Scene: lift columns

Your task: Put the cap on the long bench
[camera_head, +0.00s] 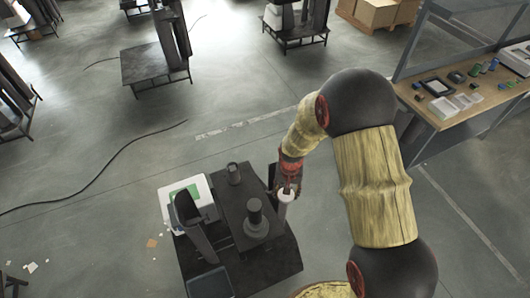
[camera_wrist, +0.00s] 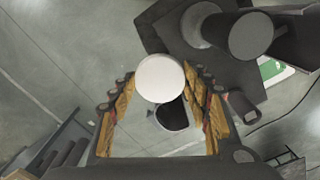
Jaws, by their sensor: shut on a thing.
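The cap appears to be the white round piece (camera_wrist: 160,78) between my fingers in the wrist view; it shows as a small white cylinder (camera_head: 287,195) in the head view. My gripper (camera_head: 290,178) is shut on it, beside the right edge of a dark workstation. The two fingers of my gripper (camera_wrist: 161,98) flank the white piece in the wrist view. A dark rounded shape sits just below it there; I cannot tell what it is. The long bench (camera_head: 447,125), with a wooden top, stands at the upper right, apart from my gripper.
The dark workstation (camera_head: 280,262) carries black cylindrical posts (camera_head: 256,218) and a white box with a green patch (camera_head: 187,194). Small devices and boxes (camera_head: 455,104) occupy part of the bench top. Other dark stations stand at the back. A cable (camera_head: 100,175) lies on the open floor at left.

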